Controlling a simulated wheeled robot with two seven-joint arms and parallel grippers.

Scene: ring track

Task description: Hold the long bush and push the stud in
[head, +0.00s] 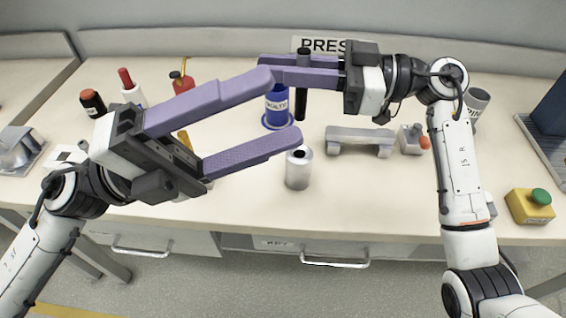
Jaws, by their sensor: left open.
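The long bush appears to be the silver-grey cylinder (298,174), standing upright on the bench with a dark opening in its top. The stud appears to be the black rod (301,106), upright and above the bush in the picture. My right gripper (280,68) has its fingers closed around the rod's upper part. My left gripper (284,108) is open, with nothing seen held between its wide-spread fingers. Its lower fingertip is just above the bush in the picture; I cannot tell whether they touch. The left upper fingertip overlaps the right gripper's fingertips in this view.
A blue labelled container (277,106) stands behind my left fingers. A grey bridge-shaped block (359,135) and a grey piece with an orange knob (411,139) lie to the right. A yellow box with a green button (530,207) is far right. The front middle of the bench is clear.

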